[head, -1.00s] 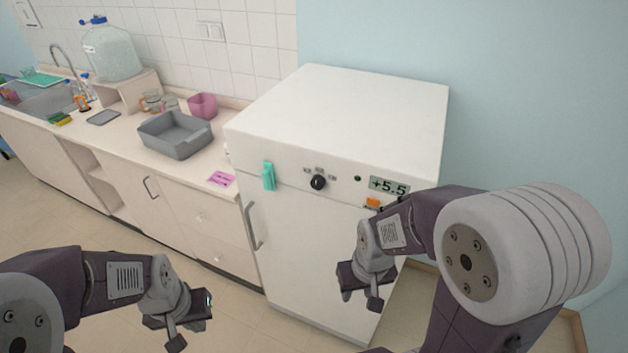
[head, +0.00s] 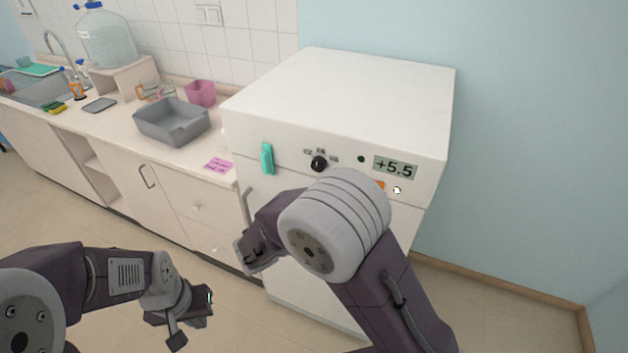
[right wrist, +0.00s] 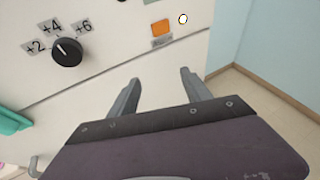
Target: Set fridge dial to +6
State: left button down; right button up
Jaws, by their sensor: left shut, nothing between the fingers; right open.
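The white fridge (head: 350,90) stands against the wall. Its black dial (head: 319,163) is on the upper front panel, and it also shows in the right wrist view (right wrist: 67,52) with labels +2, +4 and +6 around it. The dial's white mark points up and left, roughly between +2 and +4. The display (head: 395,168) reads +5.5. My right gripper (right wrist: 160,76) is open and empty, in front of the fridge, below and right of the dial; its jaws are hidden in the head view. My left gripper (head: 205,300) is shut and empty, low at the left, away from the fridge.
A teal object (head: 267,158) is on the fridge front left of the dial. An orange piece (right wrist: 160,27) and a small white round spot (right wrist: 183,19) are right of it.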

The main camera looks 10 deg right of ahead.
aim_at(317, 167)
jog(key=w+a+r+n+t, duration=0.2)
jog(key=a+n+t, duration=0.1)
jog(key=a, duration=0.2)
jog(key=w+a+r+n+t, duration=0.2)
jog(key=a+r+n+t, duration=0.1)
jog(key=a+t, duration=0.15)
jog(key=shift+g+y, duration=0.3)
jog(key=shift+g, duration=0.05)
jog(key=p+x, duration=0.1)
jog(key=x, duration=0.8)
jog(key=shift+w, duration=0.15)
grip_shut()
pick_arm(q)
jog(key=shift+s+r, duration=0.15)
jog(key=shift+r, duration=0.15)
pick_arm(e)
jog(key=shift+m, duration=0.3)
